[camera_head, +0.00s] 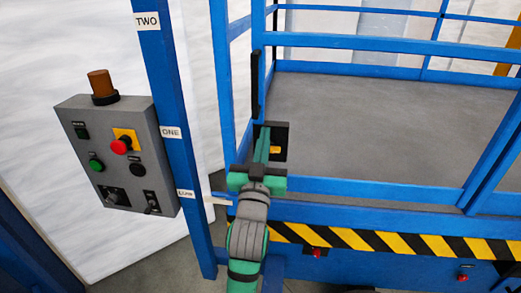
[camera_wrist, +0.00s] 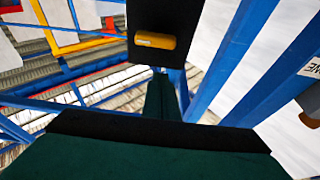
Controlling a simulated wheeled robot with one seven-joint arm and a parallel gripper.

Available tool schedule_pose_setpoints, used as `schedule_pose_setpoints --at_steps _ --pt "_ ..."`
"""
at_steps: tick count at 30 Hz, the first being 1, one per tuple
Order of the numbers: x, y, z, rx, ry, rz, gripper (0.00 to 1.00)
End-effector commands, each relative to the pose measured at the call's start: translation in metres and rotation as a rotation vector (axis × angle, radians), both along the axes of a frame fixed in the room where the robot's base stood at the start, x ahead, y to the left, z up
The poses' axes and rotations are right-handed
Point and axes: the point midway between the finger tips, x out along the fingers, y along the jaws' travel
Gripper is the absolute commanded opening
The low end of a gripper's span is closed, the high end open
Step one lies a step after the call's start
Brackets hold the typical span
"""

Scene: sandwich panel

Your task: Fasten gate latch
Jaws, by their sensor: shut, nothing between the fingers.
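The gate latch is a black plate (camera_head: 281,134) with a small yellow-orange handle (camera_head: 275,150), at the blue post by the platform's near left corner. In the wrist view the black plate (camera_wrist: 142,18) fills the top centre, with the yellow handle (camera_wrist: 155,40) lying across it. My gripper (camera_head: 262,130) has green fingers, shut with nothing between them. In the head view the fingertips overlap the plate's left side, just left of the handle. In the wrist view the fingertips (camera_wrist: 162,77) end just below the plate. I cannot tell whether they touch it.
A grey control box (camera_head: 118,150) with several buttons and an amber beacon (camera_head: 101,85) hangs on a blue post (camera_head: 168,110) at the left. Blue rails (camera_head: 370,48) surround the grey platform floor (camera_head: 400,120). A yellow-black striped edge (camera_head: 390,243) runs below. The floor is clear.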

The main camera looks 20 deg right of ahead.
Motion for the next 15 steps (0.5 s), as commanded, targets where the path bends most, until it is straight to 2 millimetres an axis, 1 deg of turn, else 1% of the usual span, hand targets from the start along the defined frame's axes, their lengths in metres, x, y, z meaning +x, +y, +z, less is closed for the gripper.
schedule_pose_setpoints --at_steps 1,6,10,15 --pt "0.000 0.001 -0.010 0.000 0.006 0.001 0.00" --pt "0.000 0.004 -0.027 0.000 0.006 0.004 0.00" --pt "0.000 0.005 -0.037 0.000 0.006 0.007 0.00" --pt "0.000 0.005 -0.040 0.000 0.002 0.007 0.00"
